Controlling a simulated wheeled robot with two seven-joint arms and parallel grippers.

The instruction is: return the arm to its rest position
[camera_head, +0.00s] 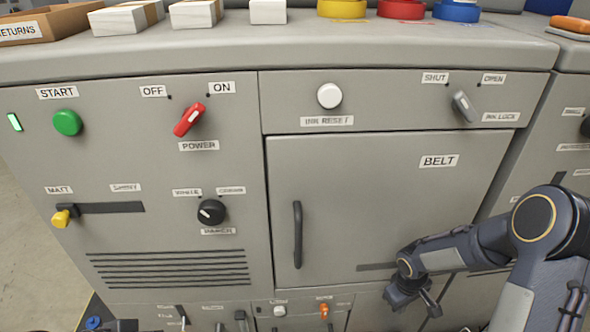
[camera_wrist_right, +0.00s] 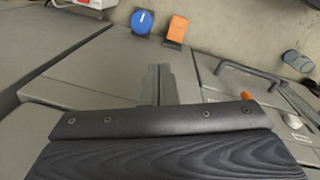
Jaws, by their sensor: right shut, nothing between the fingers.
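My right arm comes in from the right side of the head view. My right gripper (camera_head: 430,304) hangs low in front of the grey machine (camera_head: 345,200), below and right of the belt door's dark handle (camera_head: 298,235). In the right wrist view the fingers (camera_wrist_right: 159,72) are together with nothing between them. The arm hides part of the machine's lower right front. My left gripper cannot be made out in the head view.
The front carries a green START button (camera_head: 68,122), a red POWER switch (camera_head: 189,119), a black knob (camera_head: 211,212), a yellow slider (camera_head: 65,216), a white button (camera_head: 329,96) and a grey ink lock lever (camera_head: 465,106). Tape rolls (camera_head: 400,9) and white stacks (camera_head: 126,18) stand on top.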

